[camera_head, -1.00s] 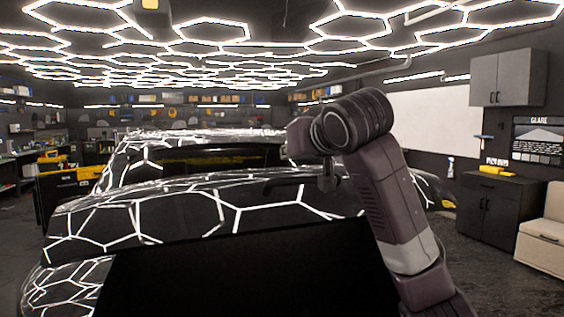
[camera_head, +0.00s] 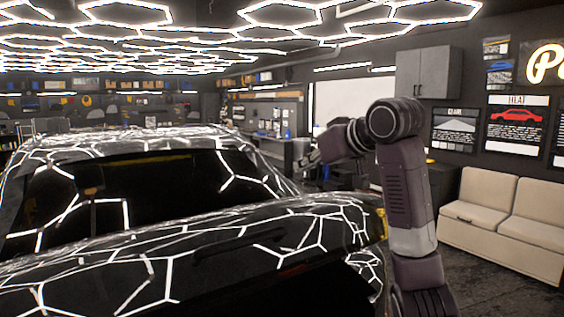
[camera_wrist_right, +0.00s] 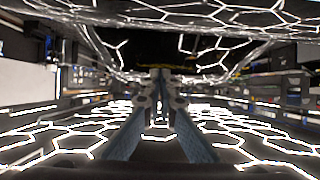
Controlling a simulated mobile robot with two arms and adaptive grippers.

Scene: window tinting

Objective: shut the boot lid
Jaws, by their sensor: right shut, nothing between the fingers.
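The boot lid (camera_head: 195,245) is a glossy black panel with white hexagon reflections, across the lower part of the head view. It lies below the car's rear window (camera_head: 160,190). Its lower edge is out of clear sight, so I cannot tell whether it is fully shut. My right gripper (camera_head: 312,158) is to the right of the rear window, above the lid's right end and apart from it. My left gripper is not in view.
The car roof (camera_head: 125,140) rises behind the window. A beige sofa (camera_head: 505,220) and a grey wall cabinet (camera_head: 428,72) are at the right. Dark floor (camera_head: 480,270) is free between my right arm and the sofa.

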